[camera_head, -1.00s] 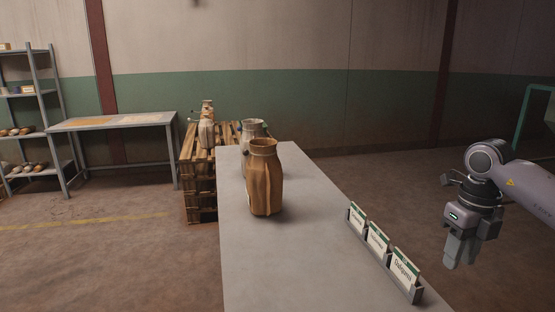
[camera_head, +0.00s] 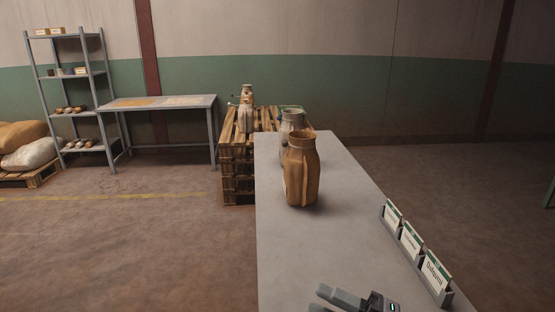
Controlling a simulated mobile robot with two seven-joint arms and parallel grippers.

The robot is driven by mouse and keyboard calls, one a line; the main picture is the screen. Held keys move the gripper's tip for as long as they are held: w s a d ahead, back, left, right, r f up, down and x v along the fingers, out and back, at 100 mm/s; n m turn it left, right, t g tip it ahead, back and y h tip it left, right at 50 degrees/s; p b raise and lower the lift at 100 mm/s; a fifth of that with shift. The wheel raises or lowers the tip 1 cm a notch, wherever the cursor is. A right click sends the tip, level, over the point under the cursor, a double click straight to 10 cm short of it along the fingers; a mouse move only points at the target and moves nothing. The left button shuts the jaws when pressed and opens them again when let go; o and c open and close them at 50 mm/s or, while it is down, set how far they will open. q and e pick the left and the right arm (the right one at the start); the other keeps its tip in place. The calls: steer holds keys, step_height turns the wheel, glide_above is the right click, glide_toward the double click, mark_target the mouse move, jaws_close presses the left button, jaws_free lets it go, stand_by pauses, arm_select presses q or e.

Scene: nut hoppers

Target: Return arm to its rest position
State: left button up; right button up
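My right gripper (camera_head: 328,300) shows at the bottom edge of the head view, over the near part of the grey table (camera_head: 310,250). Its fingers point left; the lower finger and most of the arm are cut off by the frame. I cannot tell whether it is open or shut. Nothing shows held at the visible fingertips. My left gripper is out of view.
A brown paper sack (camera_head: 301,172) stands upright on the table, partly hiding a greyish sack (camera_head: 291,120) behind. A card holder (camera_head: 417,254) lines the table's right edge. Wooden pallets (camera_head: 236,165) stand beyond. A workbench (camera_head: 160,103) and shelf (camera_head: 88,80) are left.

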steer(key=s+d+f+m+t+h+p, duration=0.15)
steer(key=d+f+m+t+h, duration=0.35)
steer(key=m, duration=0.5)
steer(key=s+d+f+m+t+h+p, duration=0.1)
steer(key=s+d+f+m+t+h, duration=0.15)
steer(key=f+m+h, duration=0.5)
steer(key=s+d+f+m+g+h, duration=0.3)
steer(key=s+f+m, duration=0.4)
steer(key=s, duration=0.4)
steer(key=d+f+g, duration=0.1)
steer(key=g, duration=0.1)
steer(key=shift+d+g+h, duration=0.15)
steer(key=shift+g+h, duration=0.2)
